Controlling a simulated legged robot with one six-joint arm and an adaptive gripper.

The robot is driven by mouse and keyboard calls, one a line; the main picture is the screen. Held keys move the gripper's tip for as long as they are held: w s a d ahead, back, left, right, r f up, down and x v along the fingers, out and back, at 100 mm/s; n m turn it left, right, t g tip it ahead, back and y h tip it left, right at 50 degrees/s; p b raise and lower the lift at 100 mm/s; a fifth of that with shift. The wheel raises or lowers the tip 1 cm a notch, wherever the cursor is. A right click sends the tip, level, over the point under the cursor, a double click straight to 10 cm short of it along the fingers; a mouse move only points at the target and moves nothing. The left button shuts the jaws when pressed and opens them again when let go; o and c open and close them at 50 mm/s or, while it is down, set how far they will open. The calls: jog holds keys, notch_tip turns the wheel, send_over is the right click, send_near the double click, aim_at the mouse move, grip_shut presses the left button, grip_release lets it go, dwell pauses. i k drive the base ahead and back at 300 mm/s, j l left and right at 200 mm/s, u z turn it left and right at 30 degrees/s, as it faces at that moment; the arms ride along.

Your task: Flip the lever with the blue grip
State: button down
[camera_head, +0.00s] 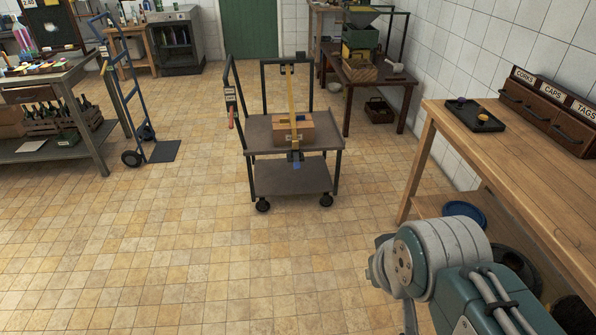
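A grey cart (265,140) stands in the middle of the floor, with a wooden box (318,131) on its upper deck. A tall yellowish upright bar (291,92) rises by the box. A small blue piece (295,157) shows low at the cart's front edge, below the bar; it may be the blue grip, but it is too small to tell its lever's shape or position. A red grip (230,121) hangs at the cart's left side. My arm shows at the lower right, well apart from the cart. I cannot make out my gripper's fingers in this view.
A wooden bench (520,165) with a black tray (473,116) runs along the right. A blue hand truck (128,95) and a metal worktable (75,85) stand at the left. A dark table (372,92) is behind the cart. The tiled floor before the cart is clear.

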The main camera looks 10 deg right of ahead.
aim_at(297, 165)
jog(key=i, duration=3.15)
